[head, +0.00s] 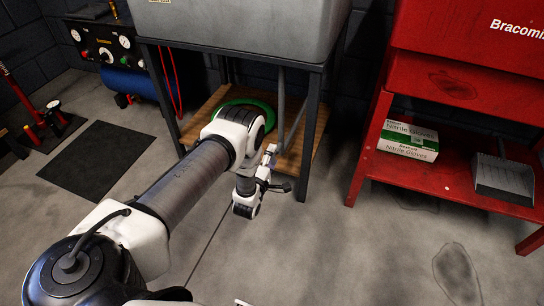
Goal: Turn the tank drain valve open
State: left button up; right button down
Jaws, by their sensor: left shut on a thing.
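The grey tank (240,28) stands on a dark metal frame at the top middle. A thin grey drain pipe (281,105) runs down from its underside. My left arm reaches in from the lower left, and my left gripper (269,157) is at the lower end of this pipe, beside the frame's front right leg. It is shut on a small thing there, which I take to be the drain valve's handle. The fingers cover the handle, so its angle cannot be told. My right gripper is not in view.
A wooden lower shelf (200,118) with a green round item (233,103) lies under the tank. A blue compressor (128,82) stands back left. The floor in front is clear.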

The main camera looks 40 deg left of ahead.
pick_arm(q)
jog(key=shift+w+d+r+n, duration=0.1)
jog(key=shift+w+r+n, duration=0.1)
jog(key=shift+n, duration=0.3)
jog(key=o, duration=1.2)
jog(key=shift+c, duration=0.2)
jog(key=shift+s, duration=0.1)
jog(key=shift+s+f, duration=0.1)
jog(key=v, duration=1.2)
